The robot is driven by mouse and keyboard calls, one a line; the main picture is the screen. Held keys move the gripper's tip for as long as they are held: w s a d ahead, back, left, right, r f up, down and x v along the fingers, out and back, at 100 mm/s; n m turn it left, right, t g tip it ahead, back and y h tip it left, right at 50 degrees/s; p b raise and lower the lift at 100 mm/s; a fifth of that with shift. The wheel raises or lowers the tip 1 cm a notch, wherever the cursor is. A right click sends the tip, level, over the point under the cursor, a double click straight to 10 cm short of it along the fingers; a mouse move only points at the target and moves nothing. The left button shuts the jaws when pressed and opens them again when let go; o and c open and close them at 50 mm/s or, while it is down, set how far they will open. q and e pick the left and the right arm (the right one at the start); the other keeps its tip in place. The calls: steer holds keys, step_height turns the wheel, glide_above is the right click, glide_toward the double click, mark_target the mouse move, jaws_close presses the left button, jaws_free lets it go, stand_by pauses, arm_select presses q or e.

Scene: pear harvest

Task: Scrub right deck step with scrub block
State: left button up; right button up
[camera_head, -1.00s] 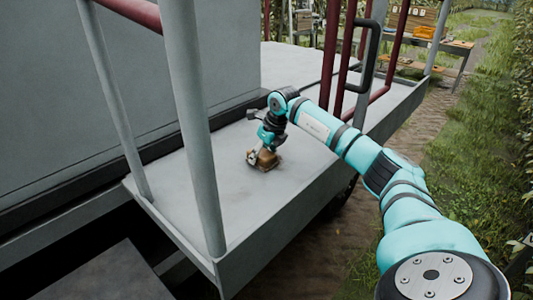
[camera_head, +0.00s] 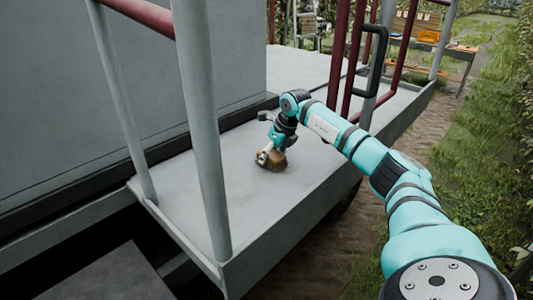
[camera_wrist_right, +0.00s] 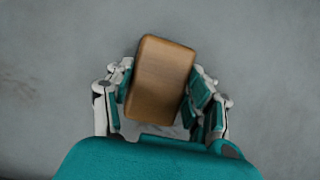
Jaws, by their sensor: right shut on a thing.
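The scrub block (camera_wrist_right: 160,80) is brown and wooden-looking on top. My right gripper (camera_wrist_right: 163,98) is shut on it, with a finger on each side. In the head view the block (camera_head: 275,162) is low at the grey deck step (camera_head: 255,200), under my right gripper (camera_head: 268,155). It appears to rest on the step, though the contact edge is hard to see. The wrist view shows the grey surface (camera_wrist_right: 260,60) around the block, with a faint darker smudge at the left. The block sits slightly tilted between the fingers. My left gripper is not in view.
Grey posts (camera_head: 205,130) and dark red rails (camera_head: 340,60) stand along the step. A black handle loop (camera_head: 375,60) is near my forearm. A grey wall (camera_head: 180,60) bounds the left. Grass (camera_head: 480,160) and a path lie right; a table (camera_head: 440,50) stands far back.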

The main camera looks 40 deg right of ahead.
mark_target(283, 159)
steer(key=shift+s+d, duration=0.15)
steer(key=shift+s, duration=0.35)
steer(key=shift+s+d, duration=0.15)
steer(key=shift+s, duration=0.35)
steer(key=shift+s+d+f+b, duration=0.15)
steer(key=shift+s+b, duration=0.45)
steer(key=shift+s, duration=1.2)
steer(key=shift+s+f+b, duration=0.15)
steer(key=shift+s+b, duration=0.45)
steer(key=shift+b, duration=0.2)
steer(key=shift+s+b, duration=0.3)
steer(key=shift+s, duration=0.1)
steer(key=shift+s+d+r, duration=0.1)
steer(key=shift+s+r, duration=0.1)
steer(key=shift+s, duration=0.45)
steer(key=s+b, duration=0.1)
steer(key=b, duration=0.1)
steer(key=shift+s+d+f+b, duration=0.2)
steer(key=shift+s+b, duration=0.1)
steer(key=shift+s, duration=0.5)
steer(key=shift+s+r+b, duration=0.25)
steer(key=shift+s+b, duration=0.1)
steer(key=shift+b, duration=0.05)
steer(key=shift+w, duration=0.15)
steer(key=shift+a, duration=0.1)
